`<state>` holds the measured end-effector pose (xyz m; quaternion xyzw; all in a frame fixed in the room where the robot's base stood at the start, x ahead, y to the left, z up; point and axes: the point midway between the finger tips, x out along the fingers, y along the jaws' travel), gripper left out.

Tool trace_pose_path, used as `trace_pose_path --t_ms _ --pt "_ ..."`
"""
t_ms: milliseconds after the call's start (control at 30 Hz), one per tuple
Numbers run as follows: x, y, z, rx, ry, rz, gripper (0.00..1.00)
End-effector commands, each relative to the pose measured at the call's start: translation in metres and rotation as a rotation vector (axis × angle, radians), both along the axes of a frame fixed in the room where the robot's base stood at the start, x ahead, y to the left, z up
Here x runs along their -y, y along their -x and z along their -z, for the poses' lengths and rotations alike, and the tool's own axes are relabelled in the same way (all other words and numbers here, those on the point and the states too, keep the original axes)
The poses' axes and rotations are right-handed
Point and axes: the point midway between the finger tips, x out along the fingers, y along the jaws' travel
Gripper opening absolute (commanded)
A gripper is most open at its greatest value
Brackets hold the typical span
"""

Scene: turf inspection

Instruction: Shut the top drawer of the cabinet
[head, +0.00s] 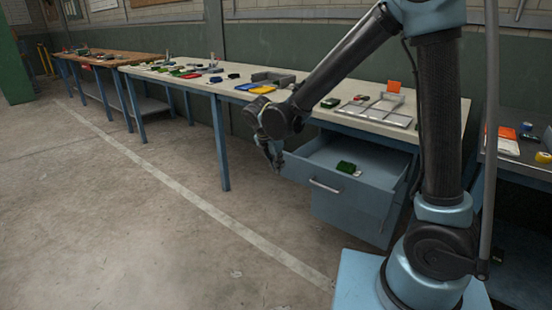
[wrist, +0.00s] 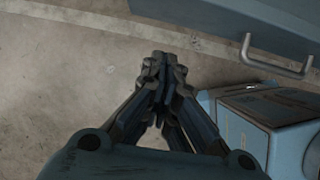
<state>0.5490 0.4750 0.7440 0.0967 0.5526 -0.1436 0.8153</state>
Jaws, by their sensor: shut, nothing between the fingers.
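The blue-grey cabinet (head: 350,215) stands under the long workbench. Its top drawer (head: 325,193) is pulled out, with a bar handle on its front, and a green item (head: 346,167) lies inside. In the wrist view the drawer front (wrist: 240,20) is at the upper right, and its handle (wrist: 277,62) faces down the picture. My gripper (head: 277,160) is shut and empty, near the drawer's left front corner in the head view. In the wrist view my gripper (wrist: 165,65) points at the floor, left of the handle and apart from it.
A darker bench (head: 520,160) stands at the right. The concrete floor (head: 120,230) in front is clear, with a painted pale line.

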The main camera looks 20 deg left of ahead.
Motion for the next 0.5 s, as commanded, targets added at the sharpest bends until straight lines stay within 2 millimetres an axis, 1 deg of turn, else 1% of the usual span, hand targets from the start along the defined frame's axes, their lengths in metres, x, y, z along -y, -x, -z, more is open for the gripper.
trace_pose_path --t_ms 33,100,167,200,300,500 --pt "0.001 -0.003 0.009 0.000 0.000 0.001 0.00" --pt "0.002 -0.007 0.019 0.000 0.000 0.001 0.00" --pt "0.005 -0.012 0.025 0.000 -0.001 0.003 0.00" --pt "0.007 -0.019 0.023 0.001 -0.001 0.004 0.00" --pt "0.012 -0.031 0.023 0.001 -0.001 0.004 0.00" --pt "0.016 -0.044 0.023 0.000 -0.001 0.002 0.00"
